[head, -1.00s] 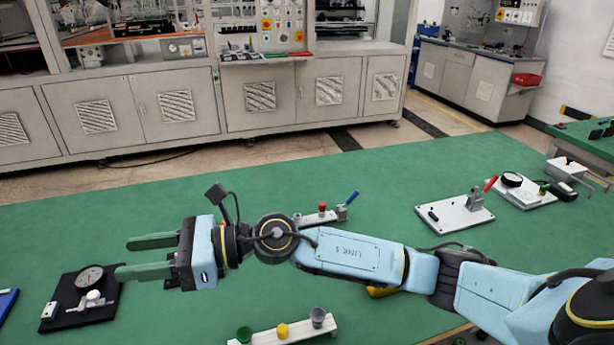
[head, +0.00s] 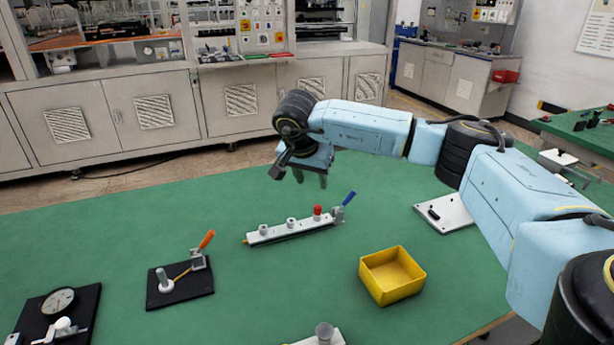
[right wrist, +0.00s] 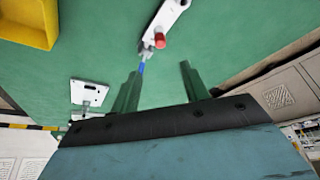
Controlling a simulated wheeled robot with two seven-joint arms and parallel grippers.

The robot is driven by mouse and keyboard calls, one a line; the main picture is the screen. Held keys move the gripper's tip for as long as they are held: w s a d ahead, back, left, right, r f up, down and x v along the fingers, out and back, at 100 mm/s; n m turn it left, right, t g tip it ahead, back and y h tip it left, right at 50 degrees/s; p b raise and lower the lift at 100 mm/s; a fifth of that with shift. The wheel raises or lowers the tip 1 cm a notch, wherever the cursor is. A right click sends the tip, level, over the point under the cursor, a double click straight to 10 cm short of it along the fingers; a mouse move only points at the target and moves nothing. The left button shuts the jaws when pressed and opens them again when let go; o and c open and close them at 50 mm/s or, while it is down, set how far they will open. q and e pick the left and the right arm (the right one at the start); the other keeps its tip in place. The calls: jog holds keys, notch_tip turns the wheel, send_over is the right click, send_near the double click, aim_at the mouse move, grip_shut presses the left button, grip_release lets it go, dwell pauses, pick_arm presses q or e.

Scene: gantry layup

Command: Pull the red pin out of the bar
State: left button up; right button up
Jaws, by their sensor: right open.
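The red pin (head: 317,211) stands upright at the right end of a pale bar (head: 275,233) on the green table, beside a clamp with a blue handle (head: 348,198). Two grey pins stand further left on the bar. In the right wrist view the red pin (right wrist: 159,40) and the bar (right wrist: 166,16) lie beyond the fingertips. My right gripper (head: 312,178) is open and empty, pointing down, above and behind the pin in the head view. Its two green fingers show in the right wrist view (right wrist: 160,80). My left gripper is out of view.
A yellow bin (head: 392,275) stands right of and in front of the bar. A black plate with an orange-handled clamp (head: 182,285) and a dial gauge (head: 58,302) lie to the left. A white plate (head: 445,213) lies to the right, partly behind my arm.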

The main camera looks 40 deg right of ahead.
aim_at(318, 207)
jog(key=b+x, duration=0.1)
jog(key=x, duration=0.7)
jog(key=shift+f, duration=0.25)
jog(key=shift+b+x, duration=0.35)
jog(key=shift+x, duration=0.75)
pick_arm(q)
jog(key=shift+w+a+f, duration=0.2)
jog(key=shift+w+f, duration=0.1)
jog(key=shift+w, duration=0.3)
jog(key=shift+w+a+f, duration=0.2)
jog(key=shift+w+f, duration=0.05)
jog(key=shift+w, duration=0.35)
pick_arm(e)
jog(key=shift+w+d+f, duration=0.2)
jog(key=shift+f, duration=0.4)
jog(key=shift+c, duration=0.3)
grip_shut()
jog(key=c, duration=0.7)
grip_release()
grip_shut()
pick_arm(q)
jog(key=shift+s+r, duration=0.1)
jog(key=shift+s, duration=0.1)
pick_arm(e)
jog(key=shift+r, duration=0.15)
